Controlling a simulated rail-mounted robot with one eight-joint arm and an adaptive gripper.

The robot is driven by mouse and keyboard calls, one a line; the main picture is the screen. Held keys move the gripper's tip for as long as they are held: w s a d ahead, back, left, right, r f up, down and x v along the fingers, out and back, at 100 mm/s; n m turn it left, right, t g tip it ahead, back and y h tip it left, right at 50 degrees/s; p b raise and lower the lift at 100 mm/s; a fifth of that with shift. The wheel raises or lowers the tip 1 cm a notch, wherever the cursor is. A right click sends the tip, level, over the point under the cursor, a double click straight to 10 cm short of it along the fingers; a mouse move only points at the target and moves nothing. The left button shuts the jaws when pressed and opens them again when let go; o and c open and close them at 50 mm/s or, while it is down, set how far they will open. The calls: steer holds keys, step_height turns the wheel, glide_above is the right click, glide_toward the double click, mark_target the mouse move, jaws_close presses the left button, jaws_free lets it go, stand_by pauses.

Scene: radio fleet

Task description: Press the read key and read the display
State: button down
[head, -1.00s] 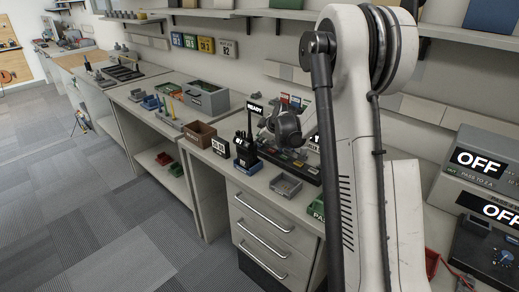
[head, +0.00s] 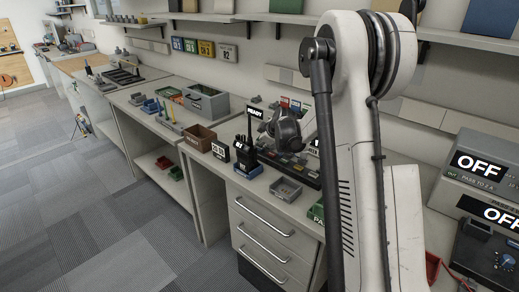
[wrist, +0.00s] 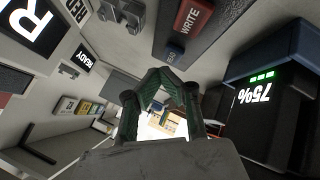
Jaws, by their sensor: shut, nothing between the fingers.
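In the wrist view my gripper (wrist: 165,92) is shut and empty, its two dark fingers meeting at the tips. A small blue key (wrist: 175,52) shows just beyond the fingertips; its lettering looks like READ but is tiny. A red key marked WRITE (wrist: 193,16) lies above it on the same dark panel. I cannot tell whether the fingertips touch the blue key. A READY display (head: 255,112) stands behind the dark keyed unit (head: 300,172) in the head view. In the wrist view a screen (wrist: 258,92) reads 75% with green bars. My wrist hides part of the unit.
A dark handheld radio (head: 246,154) stands left of the unit. A grey tray (head: 286,189) and a brown box (head: 199,137) sit on the bench nearby. Two instruments at right show OFF (head: 480,163).

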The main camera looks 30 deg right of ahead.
mark_target(260, 148)
steer(key=shift+f, duration=0.1)
stand_by(0.4)
steer(key=shift+f+b, duration=0.35)
steer(key=shift+b, duration=0.05)
steer(key=shift+f+b, duration=0.35)
stand_by(0.6)
steer(key=shift+r, duration=0.15)
steer(key=shift+r+p, duration=0.35)
steer(key=shift+r, duration=0.3)
steer(key=shift+r+p, duration=1.25)
steer(key=shift+r, duration=1.3)
